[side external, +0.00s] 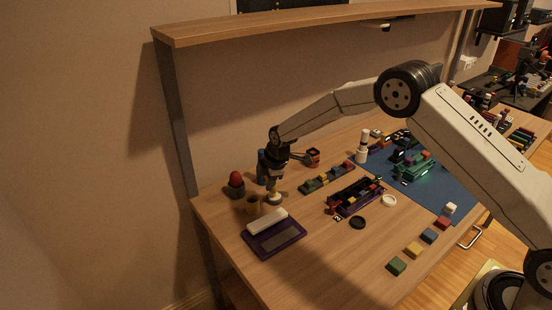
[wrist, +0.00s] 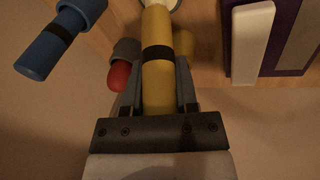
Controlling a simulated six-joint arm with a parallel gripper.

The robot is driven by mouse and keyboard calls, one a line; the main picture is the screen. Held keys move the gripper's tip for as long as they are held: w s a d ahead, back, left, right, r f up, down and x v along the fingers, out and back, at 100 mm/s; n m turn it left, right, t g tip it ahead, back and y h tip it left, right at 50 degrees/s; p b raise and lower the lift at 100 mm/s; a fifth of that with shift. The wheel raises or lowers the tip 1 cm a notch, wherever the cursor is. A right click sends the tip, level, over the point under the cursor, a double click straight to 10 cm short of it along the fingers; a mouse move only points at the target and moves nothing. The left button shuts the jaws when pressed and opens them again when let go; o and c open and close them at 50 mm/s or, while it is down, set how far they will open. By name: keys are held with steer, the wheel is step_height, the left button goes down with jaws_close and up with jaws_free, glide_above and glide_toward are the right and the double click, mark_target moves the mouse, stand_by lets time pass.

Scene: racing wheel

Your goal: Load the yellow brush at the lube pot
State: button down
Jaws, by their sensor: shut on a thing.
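My gripper (side external: 276,172) is shut on the yellow brush. In the wrist view, the brush's yellow handle (wrist: 158,80) with a black band sits between the two fingers (wrist: 158,92). In the side view, the brush (side external: 273,188) points down below my gripper. A small pale round pot (side external: 274,201), which looks like the lube pot, is directly beneath it on the table. Part of a pale round rim (wrist: 174,4) shows at the brush's far end in the wrist view. The brush tip is hidden, so I cannot tell whether it touches the pot.
An ochre cup (side external: 253,206) and a grey cup with a red top (side external: 236,179) stand left of the pot. A blue brush (wrist: 45,52) stands close by. A purple tray with a white bar (side external: 267,221) lies in front.

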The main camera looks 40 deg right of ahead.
steer(key=shift+r, duration=3.45)
steer(key=shift+s+r, duration=0.1)
steer(key=s+d+r+m+h, duration=0.2)
steer(key=s+d+r+m, duration=0.1)
steer(key=s+m, duration=0.4)
steer(key=s+d+r+m+g+h, duration=0.1)
steer(key=s+d+r+m, duration=0.2)
steer(key=s+m, duration=0.5)
steer(key=shift+s+g+h, duration=0.3)
steer(key=shift+s+h, duration=0.1)
steer(key=shift+s, duration=0.75)
